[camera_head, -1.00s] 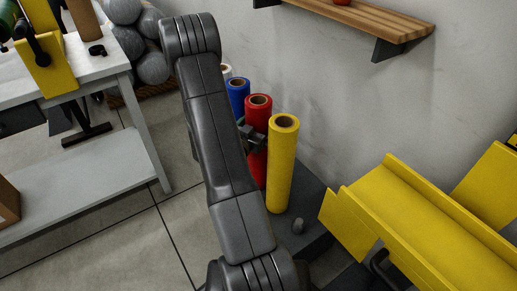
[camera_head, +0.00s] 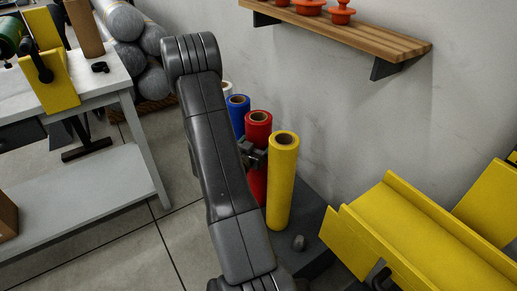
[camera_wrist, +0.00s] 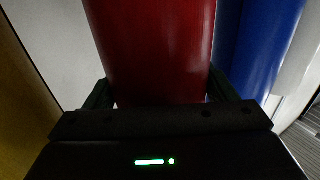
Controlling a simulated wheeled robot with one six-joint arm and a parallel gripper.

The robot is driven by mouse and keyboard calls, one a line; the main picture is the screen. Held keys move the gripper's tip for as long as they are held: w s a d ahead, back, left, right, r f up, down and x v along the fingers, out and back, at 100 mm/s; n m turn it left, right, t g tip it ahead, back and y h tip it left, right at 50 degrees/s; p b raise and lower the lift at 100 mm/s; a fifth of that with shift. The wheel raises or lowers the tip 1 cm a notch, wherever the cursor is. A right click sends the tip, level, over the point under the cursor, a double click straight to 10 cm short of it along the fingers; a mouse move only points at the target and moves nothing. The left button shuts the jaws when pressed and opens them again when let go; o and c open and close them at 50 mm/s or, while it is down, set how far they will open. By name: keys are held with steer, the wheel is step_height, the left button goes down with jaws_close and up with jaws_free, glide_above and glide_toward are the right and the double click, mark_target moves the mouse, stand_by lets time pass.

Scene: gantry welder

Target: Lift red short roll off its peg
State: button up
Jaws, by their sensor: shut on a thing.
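The red roll (camera_head: 259,130) stands upright between the blue roll (camera_head: 238,112) and the yellow roll (camera_head: 281,185). In the wrist view the red roll (camera_wrist: 152,45) fills the space between the fingers. My gripper (camera_head: 255,157) is shut on the red roll, around the upper part of its side; the gripper also shows in the wrist view (camera_wrist: 163,92). The lower end of the red roll and its peg are hidden behind the yellow roll and my arm.
The yellow roll is close on the right and the blue roll close on the left. A dark base (camera_head: 312,228) lies under the rolls. A wooden shelf (camera_head: 375,36) is on the wall above. A yellow trough (camera_head: 415,235) is at right, a workbench (camera_head: 85,190) at left.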

step_height(320, 180, up, 18)
steer(key=p, duration=0.5)
stand_by(0.4)
